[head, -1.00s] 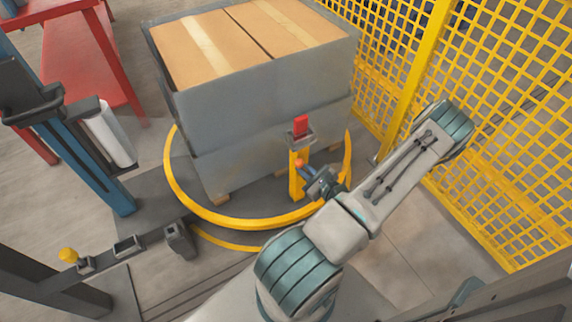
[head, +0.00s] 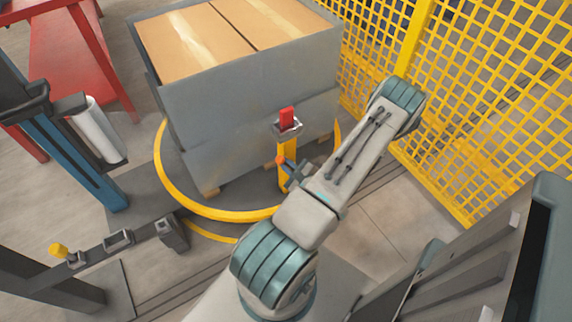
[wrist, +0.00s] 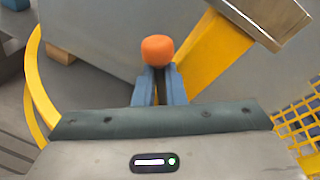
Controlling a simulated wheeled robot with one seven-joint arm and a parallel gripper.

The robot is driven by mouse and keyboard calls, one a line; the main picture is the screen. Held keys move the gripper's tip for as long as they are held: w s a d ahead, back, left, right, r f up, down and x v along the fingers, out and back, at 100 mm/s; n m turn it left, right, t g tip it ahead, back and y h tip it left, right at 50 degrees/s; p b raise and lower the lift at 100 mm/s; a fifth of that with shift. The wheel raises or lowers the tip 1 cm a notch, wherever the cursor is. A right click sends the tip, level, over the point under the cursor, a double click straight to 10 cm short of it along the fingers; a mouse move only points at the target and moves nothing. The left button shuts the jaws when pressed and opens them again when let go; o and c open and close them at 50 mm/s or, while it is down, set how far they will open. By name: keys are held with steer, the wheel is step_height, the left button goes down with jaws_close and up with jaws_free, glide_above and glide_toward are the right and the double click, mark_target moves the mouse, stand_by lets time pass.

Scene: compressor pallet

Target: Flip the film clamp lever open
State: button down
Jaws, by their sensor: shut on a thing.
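The film clamp is a grey bracket (head: 288,127) with a red block (head: 286,116), on top of a yellow post (head: 287,152) beside the wrapped pallet load. The lever's round orange knob (head: 280,160) is low at the post's side, below the bracket. In the wrist view the orange knob (wrist: 157,49) sits at the fingertips, and the yellow post (wrist: 212,52) slants up to the bracket (wrist: 262,18). My gripper (wrist: 158,80) has its blue fingers close together and is shut on the lever at the knob. The lever's stem is hidden by the fingers.
The grey-wrapped boxes (head: 250,85) stand on a turntable with a yellow ring (head: 185,200). A yellow mesh fence (head: 470,110) is close to my arm's right. A blue mast with a film roll (head: 97,130) stands at left. A dark panel (head: 545,250) is at lower right.

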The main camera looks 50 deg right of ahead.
steer(key=c, duration=1.5)
jaws_free()
steer(key=p+v, duration=0.1)
steer(key=v, duration=1.2)
steer(key=shift+s+a, duration=0.15)
steer(key=shift+s, duration=0.25)
steer(key=w+a+r+n+g+y+p, duration=0.3)
steer(key=w+a+r+n+y, duration=0.2)
steer(key=r, duration=0.3)
steer(key=w+a+r+n+g+y+p, duration=0.2)
steer(key=w+a+r+n+y, duration=0.35)
steer(key=r, duration=0.35)
steer(key=w+a+r+n+g+y+p, duration=0.35)
steer(key=r+n, duration=0.25)
steer(key=r, duration=0.2)
steer(key=a+r+n+g+h+p, duration=0.1)
steer(key=a+r+n+h+p, duration=0.2)
steer(key=a+r+n, duration=0.2)
steer(key=a+r+n+g+h+p, duration=0.1)
steer(key=a+r+n+h+p, duration=0.2)
steer(key=r, duration=0.9)
steer(key=a+r+n+g+h+p, duration=0.1)
steer(key=a+r+n+h+p, duration=0.2)
steer(key=a+r+n, duration=0.5)
steer(key=shift+s+r+g+h+p, duration=0.2)
steer(key=shift+r+g+h+p, duration=0.15)
steer(key=shift+r, duration=0.4)
